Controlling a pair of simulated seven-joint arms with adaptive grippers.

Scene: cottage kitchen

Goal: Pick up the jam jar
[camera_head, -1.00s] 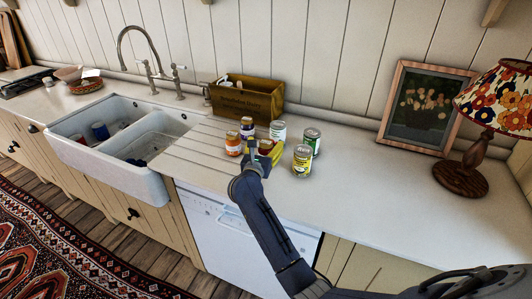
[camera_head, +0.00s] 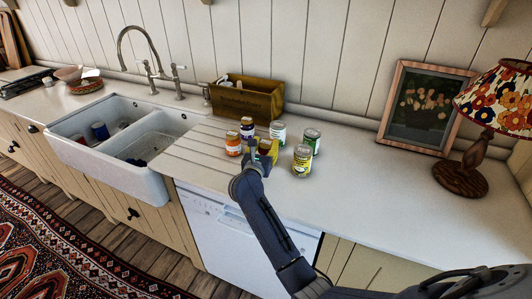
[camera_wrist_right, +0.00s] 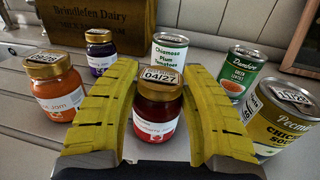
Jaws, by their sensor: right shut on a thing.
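A red jam jar (camera_wrist_right: 156,122) with a gold lid and white label stands upright between the yellow fingers of my right gripper in the wrist view. My right gripper (camera_head: 264,151) is shut on this jar, one finger on each side. In the head view the gripper and arm hide most of the jar; I see no clear lift off the counter. An orange jam jar (camera_head: 233,144) stands just left of the gripper. A dark purple jar (camera_head: 247,128) stands behind it. My left gripper is not in view.
Close by on the right are a white-label can (camera_head: 278,132), a green can (camera_head: 312,139) and a yellow can (camera_head: 302,160). A wooden crate (camera_head: 245,101) stands behind. The sink (camera_head: 118,150) is left; the counter toward the lamp (camera_head: 462,178) is clear.

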